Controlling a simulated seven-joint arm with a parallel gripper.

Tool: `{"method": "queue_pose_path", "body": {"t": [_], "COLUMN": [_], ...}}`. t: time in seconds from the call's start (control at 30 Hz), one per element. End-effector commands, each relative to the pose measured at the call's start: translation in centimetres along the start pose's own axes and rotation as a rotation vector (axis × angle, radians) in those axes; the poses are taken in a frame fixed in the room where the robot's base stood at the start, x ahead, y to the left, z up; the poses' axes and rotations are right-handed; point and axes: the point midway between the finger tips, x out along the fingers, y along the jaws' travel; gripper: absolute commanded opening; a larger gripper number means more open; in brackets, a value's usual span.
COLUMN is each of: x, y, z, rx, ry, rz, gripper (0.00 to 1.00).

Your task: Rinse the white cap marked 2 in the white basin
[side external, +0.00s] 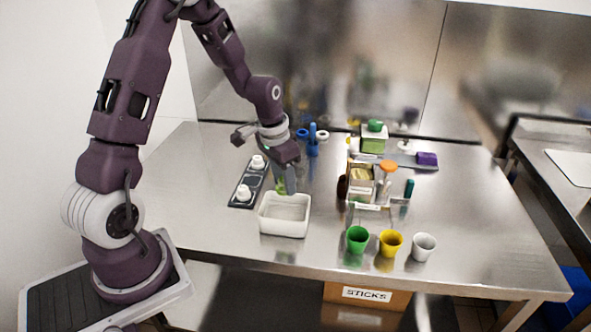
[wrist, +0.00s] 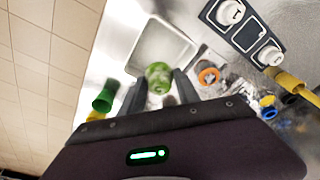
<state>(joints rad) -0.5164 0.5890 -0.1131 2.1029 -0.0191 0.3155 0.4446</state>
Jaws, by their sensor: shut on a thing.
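The white basin (side external: 285,228) stands at the table's front left; in the wrist view it is at the top (wrist: 165,45). Two white caps sit on a dark tray left of the basin: a far one (side external: 257,162) and a near one (side external: 243,194). The wrist view shows both, an upper one (wrist: 230,13) and a lower one (wrist: 270,56); their marks are too small to read surely. My gripper (side external: 287,186) is at the basin's back rim. In the wrist view my gripper (wrist: 160,84) is shut on a green object (wrist: 158,72) between its fingers.
A green cup (side external: 357,240), a yellow cup (side external: 390,243) and a white cup (side external: 424,247) stand at the front right. A rack (side external: 372,208) with bottles stands right of the basin. Blue items (side external: 313,142) are behind my gripper. The front left of the table is clear.

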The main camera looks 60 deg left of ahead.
Motion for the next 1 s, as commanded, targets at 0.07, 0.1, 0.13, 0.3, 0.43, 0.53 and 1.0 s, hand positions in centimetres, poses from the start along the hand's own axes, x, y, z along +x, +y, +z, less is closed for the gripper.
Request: {"method": "queue_pose_path", "body": {"t": [0.07,0.1,0.13,0.3,0.43,0.53,1.0], "x": [0.7,1.1,1.5,3.5,5.0,6.2,9.9], "y": [0.0,0.0,0.0,0.0,0.0,0.0,-0.1], "z": [0.1,0.2,0.3,0.6,0.8,1.0,1.5], "rx": [0.000,0.000,0.000,0.000,0.000,0.000,0.000], "ry": [-0.003,-0.003,-0.003,-0.004,-0.005,-0.005,-0.002], "rz": [0.001,0.001,0.002,0.002,0.002,0.002,0.001], "gripper": [0.00,0.00,0.00,0.00,0.00,0.00,0.00]}}
